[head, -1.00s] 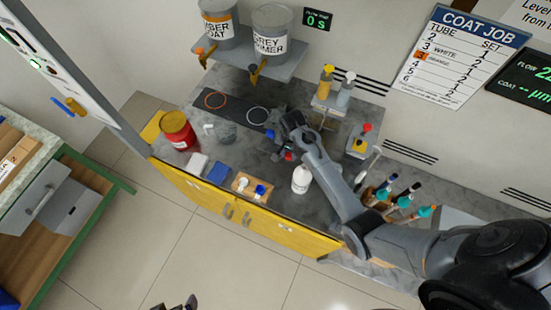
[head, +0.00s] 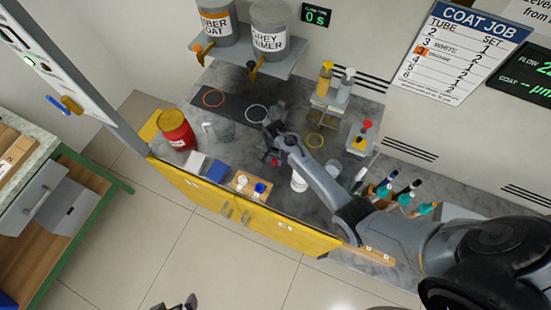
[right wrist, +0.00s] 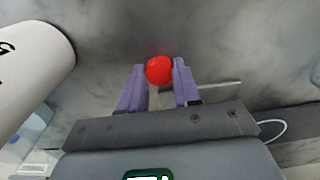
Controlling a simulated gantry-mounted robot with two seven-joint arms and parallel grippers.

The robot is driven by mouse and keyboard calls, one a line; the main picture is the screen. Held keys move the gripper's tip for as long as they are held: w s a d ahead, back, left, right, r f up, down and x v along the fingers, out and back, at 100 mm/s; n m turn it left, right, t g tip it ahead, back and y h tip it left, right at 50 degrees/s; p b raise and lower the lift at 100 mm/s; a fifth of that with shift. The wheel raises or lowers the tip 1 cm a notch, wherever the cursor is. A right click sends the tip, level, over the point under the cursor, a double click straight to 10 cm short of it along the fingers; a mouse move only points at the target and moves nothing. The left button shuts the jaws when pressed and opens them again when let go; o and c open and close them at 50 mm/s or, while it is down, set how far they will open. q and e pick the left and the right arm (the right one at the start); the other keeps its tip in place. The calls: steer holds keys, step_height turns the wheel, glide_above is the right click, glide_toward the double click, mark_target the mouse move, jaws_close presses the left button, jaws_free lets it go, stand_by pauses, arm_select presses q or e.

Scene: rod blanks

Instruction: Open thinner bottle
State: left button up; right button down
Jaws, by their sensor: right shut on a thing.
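My right gripper (head: 274,157) is over the grey bench, left of the white bottle (head: 299,181). In the right wrist view its two purple fingers (right wrist: 160,80) are shut on a round red cap (right wrist: 159,70). The cap shows as a small red spot in the head view (head: 275,162). The white bottle, with dark lettering, also shows at the left of the right wrist view (right wrist: 30,62), apart from the fingers. My right arm partly hides the bottle's top in the head view. Dark tips of my left gripper (head: 178,304) show at the bottom edge; their opening is unclear.
A red can (head: 177,130) and a clear jug (head: 219,128) stand at the left. A wooden block (head: 246,186) holds small white and blue items near the front edge. Brushes (head: 400,193) stand at the right.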

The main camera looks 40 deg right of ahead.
steer(key=shift+f, duration=0.2)
steer(key=c, duration=0.8)
jaws_free()
steer(key=shift+r, duration=0.15)
